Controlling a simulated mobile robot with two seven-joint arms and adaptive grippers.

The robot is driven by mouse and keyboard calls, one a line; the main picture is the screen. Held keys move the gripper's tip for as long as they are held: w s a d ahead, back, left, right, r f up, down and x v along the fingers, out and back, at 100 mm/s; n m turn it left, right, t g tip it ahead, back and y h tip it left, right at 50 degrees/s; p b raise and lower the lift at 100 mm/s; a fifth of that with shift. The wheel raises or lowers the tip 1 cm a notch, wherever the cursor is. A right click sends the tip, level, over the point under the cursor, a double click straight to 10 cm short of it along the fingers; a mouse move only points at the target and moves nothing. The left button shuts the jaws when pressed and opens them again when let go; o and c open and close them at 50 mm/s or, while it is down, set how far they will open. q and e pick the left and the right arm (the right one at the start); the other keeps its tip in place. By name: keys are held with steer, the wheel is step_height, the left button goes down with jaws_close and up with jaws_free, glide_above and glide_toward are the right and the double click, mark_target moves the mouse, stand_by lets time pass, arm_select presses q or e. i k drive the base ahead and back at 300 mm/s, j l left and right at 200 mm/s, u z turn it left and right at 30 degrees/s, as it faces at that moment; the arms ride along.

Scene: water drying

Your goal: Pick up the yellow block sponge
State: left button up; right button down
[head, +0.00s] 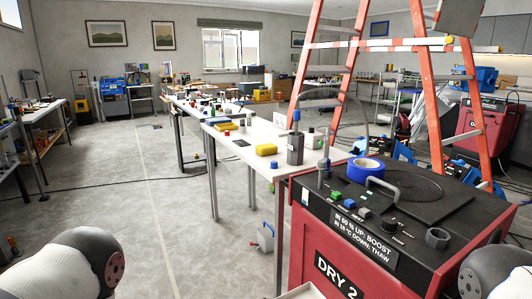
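A yellow block (266,149) with rounded edges, which looks like the block sponge, lies flat on the white table (254,163) ahead of me, left of a dark grey bottle-like object. A second, flatter yellow piece (223,127) lies farther back on the same table, near its left edge; I cannot tell for sure what it is. Parts of my two arms show at the lower left and lower right corners. Neither gripper is in the picture, and nothing touches the yellow block.
A red and black dryer unit (335,240) stands at the near right, with blue tape (366,170) on top. The dark grey bottle-like object (295,149) stands beside the block. A red stepladder (425,80) rises behind the dryer. The floor left of the table is mostly open, with a cable across it.

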mark_target(265, 150)
steer(key=i+j+z, duration=0.6)
steer(key=j, duration=0.3)
steer(key=i+j+z, duration=0.2)
steer(key=j, duration=0.15)
steer(key=i+j+z, duration=0.2)
steer(key=j, duration=0.15)
steer(key=i+j+z, duration=0.2)
steer(key=j, duration=0.2)
steer(key=k, duration=0.1)
